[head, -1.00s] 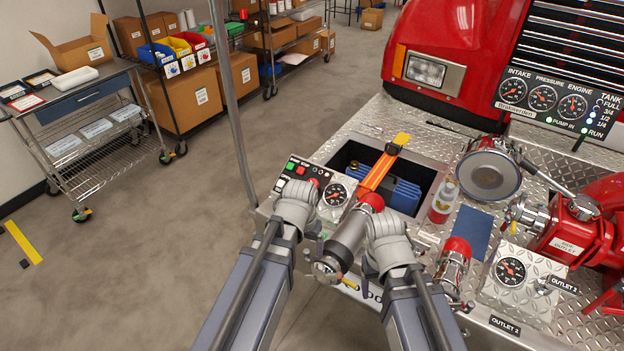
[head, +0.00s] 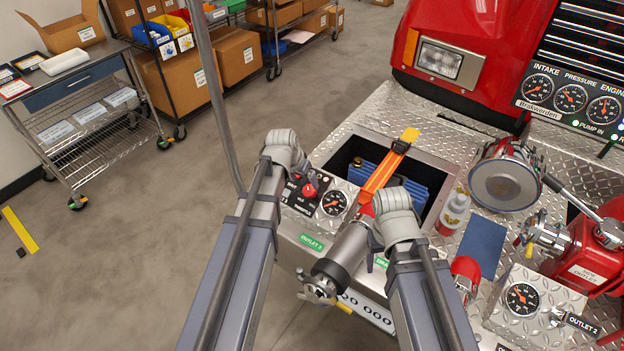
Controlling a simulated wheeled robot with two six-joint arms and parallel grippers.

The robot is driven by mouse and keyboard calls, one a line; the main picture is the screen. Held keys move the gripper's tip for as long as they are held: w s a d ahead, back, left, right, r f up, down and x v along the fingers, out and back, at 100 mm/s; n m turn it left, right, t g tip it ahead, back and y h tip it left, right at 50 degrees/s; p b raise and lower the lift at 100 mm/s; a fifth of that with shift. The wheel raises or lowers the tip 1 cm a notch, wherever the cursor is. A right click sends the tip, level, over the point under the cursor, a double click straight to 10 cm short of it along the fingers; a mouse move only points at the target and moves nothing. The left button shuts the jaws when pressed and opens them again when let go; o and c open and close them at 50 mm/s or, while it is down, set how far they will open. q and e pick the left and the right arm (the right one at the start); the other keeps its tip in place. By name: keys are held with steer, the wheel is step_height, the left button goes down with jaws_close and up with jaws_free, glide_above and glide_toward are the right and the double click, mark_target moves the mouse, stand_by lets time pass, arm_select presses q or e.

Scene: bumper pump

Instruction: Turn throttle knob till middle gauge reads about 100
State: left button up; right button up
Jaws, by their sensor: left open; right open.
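A red knob (head: 309,191), apparently the throttle knob, stands on a small control panel (head: 296,204) with white lettering too small to read fully. A round gauge (head: 334,203) sits beside it. The middle gauge (head: 571,97), marked PRESSURE, is in the gauge panel at upper right; its exact reading is too small to tell. My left gripper (head: 298,163) is just above and left of the red knob, apart from it in the picture; its wrist hides most of its fingers. My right gripper (head: 393,203) is right of the small panel, with its fingers mostly hidden. Both are open.
A grey capped pipe (head: 341,257) stands between my arms. An orange strap (head: 384,175) crosses the open bin (head: 440,170). A bottle (head: 453,212), blue pad (head: 483,246) and red side outlet (head: 590,258) lie right. Open floor is left.

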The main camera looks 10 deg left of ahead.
mark_target(309, 189)
arm_select(q)
steer(key=b+x, duration=0.7)
steer(key=shift+w+f, duration=0.2)
steer(key=shift+f, duration=0.1)
stand_by(0.3)
